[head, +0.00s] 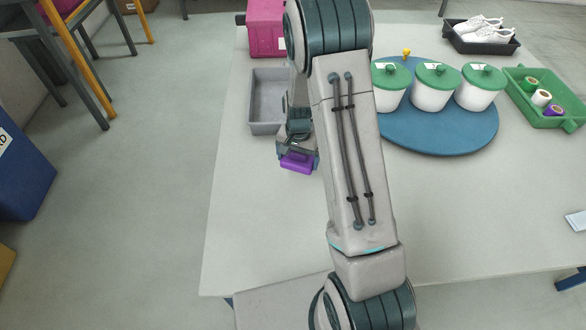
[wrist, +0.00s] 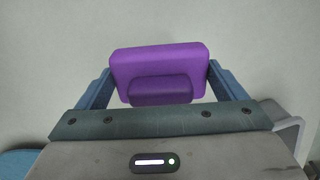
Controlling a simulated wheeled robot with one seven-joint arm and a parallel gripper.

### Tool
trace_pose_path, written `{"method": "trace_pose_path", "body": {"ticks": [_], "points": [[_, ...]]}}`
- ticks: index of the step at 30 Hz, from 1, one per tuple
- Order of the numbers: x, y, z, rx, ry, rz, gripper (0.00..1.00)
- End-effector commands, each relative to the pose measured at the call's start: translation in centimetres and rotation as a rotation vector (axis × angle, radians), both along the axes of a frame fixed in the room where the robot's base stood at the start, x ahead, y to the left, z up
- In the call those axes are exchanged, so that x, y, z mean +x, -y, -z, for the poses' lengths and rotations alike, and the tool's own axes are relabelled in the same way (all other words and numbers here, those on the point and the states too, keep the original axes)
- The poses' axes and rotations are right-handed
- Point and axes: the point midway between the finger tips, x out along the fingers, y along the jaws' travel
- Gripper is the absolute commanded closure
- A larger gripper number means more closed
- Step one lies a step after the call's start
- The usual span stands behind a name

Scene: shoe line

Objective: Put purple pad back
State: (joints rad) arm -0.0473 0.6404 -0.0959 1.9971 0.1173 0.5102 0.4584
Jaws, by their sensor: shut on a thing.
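The purple pad (head: 297,162) is a small block with a raised grip. My gripper (head: 298,153) is shut on it, in front of the grey tray at the table's left side. In the wrist view the purple pad (wrist: 160,67) sits between the two blue fingers of my gripper (wrist: 159,85), with pale table surface behind it. I cannot tell how high above the table it is. The grey tray (head: 266,127) looks empty where it shows; my arm hides its right part.
A magenta box (head: 265,30) stands behind the grey tray. A blue round board (head: 440,140) carries white tubs with green lids (head: 435,85). A green tray (head: 550,122) holds several rolls; a black tray (head: 482,46) holds white shoes. The front left of the table (head: 250,220) is clear.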

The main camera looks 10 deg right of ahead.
Motion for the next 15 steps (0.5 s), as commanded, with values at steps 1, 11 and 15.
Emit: {"method": "trace_pose_path", "body": {"ticks": [1,11,15], "points": [[-0.1,-0.6,0.4,0.000,0.000,-0.002,0.28],[-0.2,-1.4,3.1,-0.001,-0.003,0.000,0.28],[-0.1,-1.4,4.7,0.000,0.000,-0.001,0.28]]}}
